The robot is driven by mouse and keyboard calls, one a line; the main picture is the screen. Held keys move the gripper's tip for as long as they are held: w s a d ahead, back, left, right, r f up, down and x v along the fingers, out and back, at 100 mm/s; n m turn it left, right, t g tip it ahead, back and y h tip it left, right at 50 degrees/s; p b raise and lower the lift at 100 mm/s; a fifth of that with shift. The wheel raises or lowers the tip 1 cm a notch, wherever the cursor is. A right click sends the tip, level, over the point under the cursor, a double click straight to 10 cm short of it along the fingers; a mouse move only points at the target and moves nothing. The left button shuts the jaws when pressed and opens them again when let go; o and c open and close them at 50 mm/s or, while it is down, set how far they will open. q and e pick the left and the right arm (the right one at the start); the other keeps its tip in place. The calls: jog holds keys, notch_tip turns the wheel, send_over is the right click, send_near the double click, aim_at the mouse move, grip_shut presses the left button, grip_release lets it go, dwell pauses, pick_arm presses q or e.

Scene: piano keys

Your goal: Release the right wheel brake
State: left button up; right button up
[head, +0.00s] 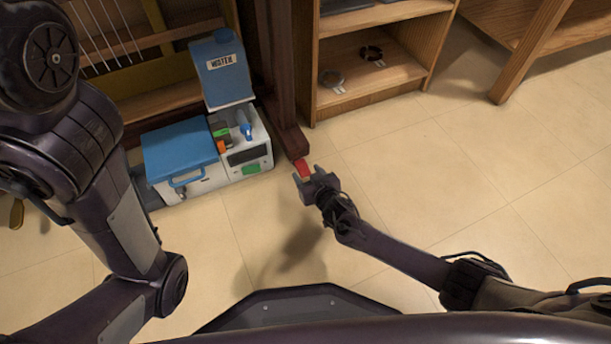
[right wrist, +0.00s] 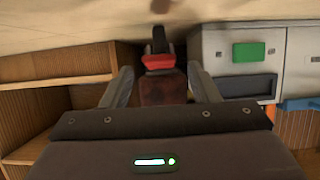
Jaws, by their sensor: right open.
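The wheel brake is a small red lever (head: 302,168) at the foot of the dark wooden piano leg (head: 291,138) in the head view. In the right wrist view the red lever (right wrist: 158,62) lies ahead, with a black wheel (right wrist: 160,40) beyond it. My right gripper (head: 302,175) is at the lever, low over the floor. In the right wrist view its two fingers (right wrist: 158,88) are apart, one to each side of the lever and leg end. I cannot tell whether they touch it. My left arm shows at the left, but its gripper is not visible.
A white machine (head: 255,152) with a blue-lidded box (head: 181,150) and a blue container (head: 221,75) stands left of the leg. A wooden shelf (head: 385,97) with small items stands to the right. The tiled floor (head: 450,180) at right is clear.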

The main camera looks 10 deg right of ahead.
jog(key=shift+b+x, duration=0.35)
jog(key=shift+x, duration=0.6)
jog(key=shift+c, duration=0.3)
